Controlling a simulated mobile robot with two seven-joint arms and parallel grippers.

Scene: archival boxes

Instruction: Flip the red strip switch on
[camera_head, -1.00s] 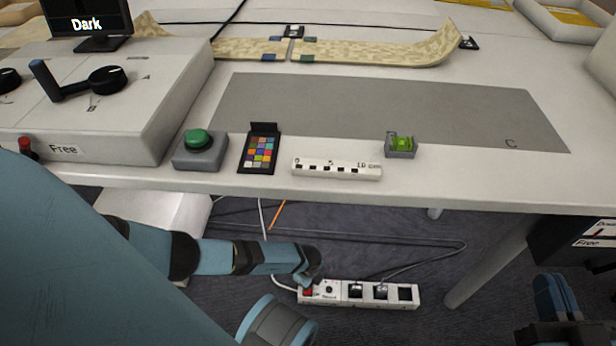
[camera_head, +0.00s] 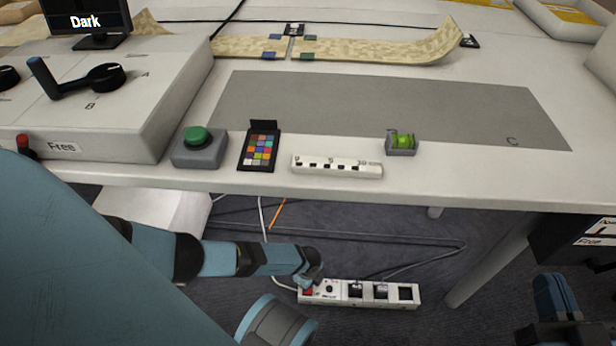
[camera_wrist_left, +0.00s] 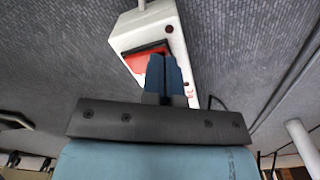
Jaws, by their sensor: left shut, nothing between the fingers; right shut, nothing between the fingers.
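A white power strip (camera_head: 345,292) lies on the dark carpet under the table, with the red switch (camera_head: 307,292) at its left end. My left arm reaches down from the left. My left gripper (camera_head: 309,283) is at the red switch and partly covers it. In the left wrist view, the shut blue fingers (camera_wrist_left: 163,68) stand over the right part of the red switch (camera_wrist_left: 143,60) on the strip (camera_wrist_left: 178,40). I cannot tell whether they touch it or which way it is tipped. My right gripper (camera_head: 556,300) is shut and empty at the lower right.
The table edge (camera_head: 400,200) overhangs the strip from behind. A table leg (camera_head: 470,262) stands to the right of the strip. Cables (camera_head: 420,240) run across the carpet behind it. A green button box (camera_head: 198,147) and a colour card (camera_head: 259,150) sit on the table.

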